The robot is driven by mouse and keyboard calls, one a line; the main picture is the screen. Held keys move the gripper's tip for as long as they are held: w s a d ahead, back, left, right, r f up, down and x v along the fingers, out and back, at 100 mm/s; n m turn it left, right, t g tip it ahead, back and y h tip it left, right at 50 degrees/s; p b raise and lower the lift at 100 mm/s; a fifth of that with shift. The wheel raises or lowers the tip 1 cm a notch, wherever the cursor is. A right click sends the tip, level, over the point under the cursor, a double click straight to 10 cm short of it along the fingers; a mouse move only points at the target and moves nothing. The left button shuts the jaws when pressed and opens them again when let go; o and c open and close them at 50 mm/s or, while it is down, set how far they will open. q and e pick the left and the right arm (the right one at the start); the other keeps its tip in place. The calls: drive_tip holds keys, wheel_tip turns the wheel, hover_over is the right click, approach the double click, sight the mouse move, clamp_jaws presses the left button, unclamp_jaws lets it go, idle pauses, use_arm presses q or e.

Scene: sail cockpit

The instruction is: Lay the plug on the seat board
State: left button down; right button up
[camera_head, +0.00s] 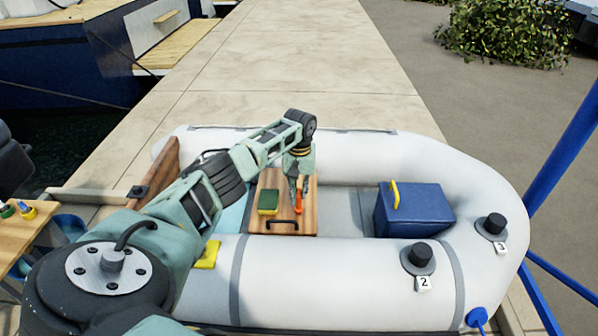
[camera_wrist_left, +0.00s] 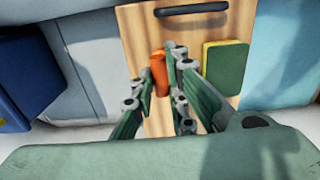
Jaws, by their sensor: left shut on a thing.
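The seat board (camera_head: 266,186) is a wooden plank with a black handle, lying across the inside of the grey inflatable boat. It also fills the middle of the left wrist view (camera_wrist_left: 137,33). My left gripper (camera_head: 299,189) points down over the board's right part and is shut on an orange thing, which I take to be the plug (camera_wrist_left: 158,70). The plug also shows in the head view (camera_head: 298,208), at the fingertips. The fingers partly hide it, and I cannot tell whether it touches the board. My right gripper is not in view.
A green and yellow sponge (camera_head: 268,201) lies on the board left of the gripper. A blue box (camera_head: 412,212) with a yellow handle stands farther right in the boat. Black caps marked 2 (camera_head: 418,257) and 3 (camera_head: 493,226) sit on the tube.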

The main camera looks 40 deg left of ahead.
use_arm(q)
drive_tip(key=shift+f, duration=0.15)
drive_tip(key=shift+f, duration=0.2)
drive_tip(key=c, duration=1.7)
unclamp_jaws()
drive_tip(key=shift+c, duration=0.2)
wheel_tip(320, 180, up, 12)
drive_tip(key=shift+r+p, duration=0.25)
drive_tip(key=shift+p, duration=0.05)
